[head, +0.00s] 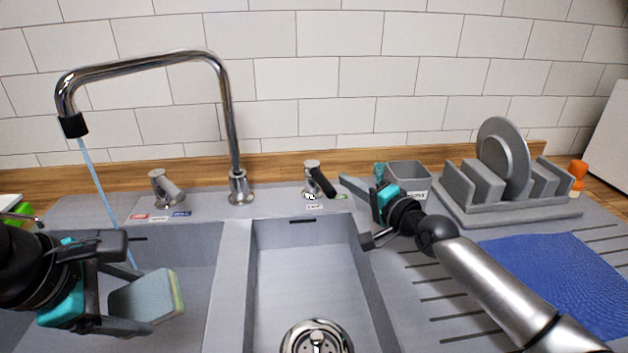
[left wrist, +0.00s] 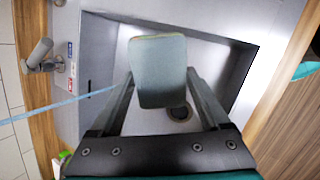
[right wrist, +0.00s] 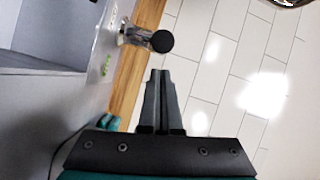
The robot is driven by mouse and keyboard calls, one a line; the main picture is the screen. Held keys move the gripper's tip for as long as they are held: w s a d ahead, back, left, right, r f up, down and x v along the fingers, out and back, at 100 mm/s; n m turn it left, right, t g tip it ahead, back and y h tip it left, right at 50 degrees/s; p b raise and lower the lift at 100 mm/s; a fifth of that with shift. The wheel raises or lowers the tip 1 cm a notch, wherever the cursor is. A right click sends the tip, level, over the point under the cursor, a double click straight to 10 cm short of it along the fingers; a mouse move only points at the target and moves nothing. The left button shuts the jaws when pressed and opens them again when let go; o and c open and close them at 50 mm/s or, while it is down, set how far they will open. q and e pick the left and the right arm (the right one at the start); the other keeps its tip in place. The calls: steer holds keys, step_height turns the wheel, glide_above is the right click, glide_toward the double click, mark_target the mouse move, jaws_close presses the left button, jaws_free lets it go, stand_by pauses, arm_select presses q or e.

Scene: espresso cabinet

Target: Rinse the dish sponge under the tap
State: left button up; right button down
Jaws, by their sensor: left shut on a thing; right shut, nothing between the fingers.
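The dish sponge (head: 150,297) is grey with a yellowish edge and is held over the left sink basin. My left gripper (head: 122,290) is shut on it; the sponge also shows between the fingers in the left wrist view (left wrist: 160,72). The tap (head: 232,130) arches over the left basin, and a thin blue stream of water (head: 100,185) runs from its spout. The stream passes down behind my left gripper; whether it touches the sponge is hard to tell. My right gripper (head: 358,210) is shut and empty, near the black-handled lever (head: 320,180) behind the right basin.
A second handle (head: 166,188) stands behind the left basin. The right basin (head: 300,270) is empty, with a drain. A grey caddy (head: 408,175), a dish rack (head: 510,205) with a plate, and a blue cloth (head: 565,275) are on the right.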

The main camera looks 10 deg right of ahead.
mark_target(333, 191)
arm_select(q)
steer(key=shift+r, duration=0.3)
arm_select(e)
steer(key=shift+s+a+f, duration=0.15)
steer(key=shift+a+f, duration=0.1)
steer(key=shift+a, duration=0.35)
arm_select(q)
steer(key=shift+r, duration=0.1)
arm_select(e)
steer(key=shift+a, duration=0.1)
arm_select(q)
step_height(333, 191, up, 2)
steer(key=p, duration=0.2)
steer(key=shift+p, duration=0.3)
steer(key=shift+r+p, duration=0.55)
steer(key=shift+r, duration=0.05)
arm_select(e)
steer(key=shift+s+a+r, duration=0.1)
steer(key=shift+s+a, duration=0.2)
steer(key=shift+a, duration=0.35)
steer(key=shift+s+a, duration=0.25)
steer(key=shift+a, duration=0.45)
arm_select(q)
steer(key=shift+d, duration=0.15)
